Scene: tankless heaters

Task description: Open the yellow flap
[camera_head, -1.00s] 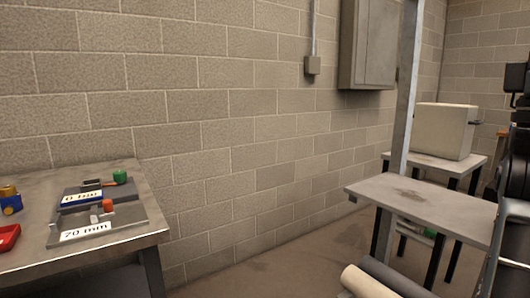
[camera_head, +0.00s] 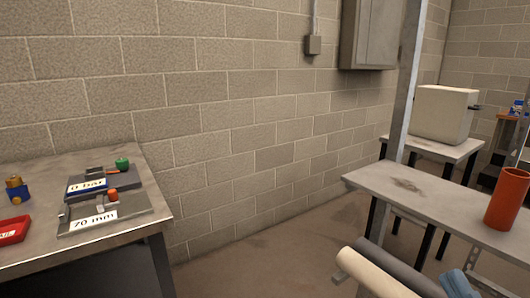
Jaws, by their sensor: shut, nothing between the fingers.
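No yellow flap can be made out in the head view. A small brass-yellow and blue fitting (camera_head: 17,191) stands on the left workbench; I cannot tell that any part of it is a flap. My gripper is not in view.
The left workbench (camera_head: 30,246) holds a red tray (camera_head: 13,230) and grey plates labelled "0 bar" and "70 mm" (camera_head: 93,222). On the right, an orange-red cylinder (camera_head: 507,199) stands on a grey table (camera_head: 430,205). A beige box (camera_head: 444,114) sits behind. Rolls (camera_head: 375,276) are low in front.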

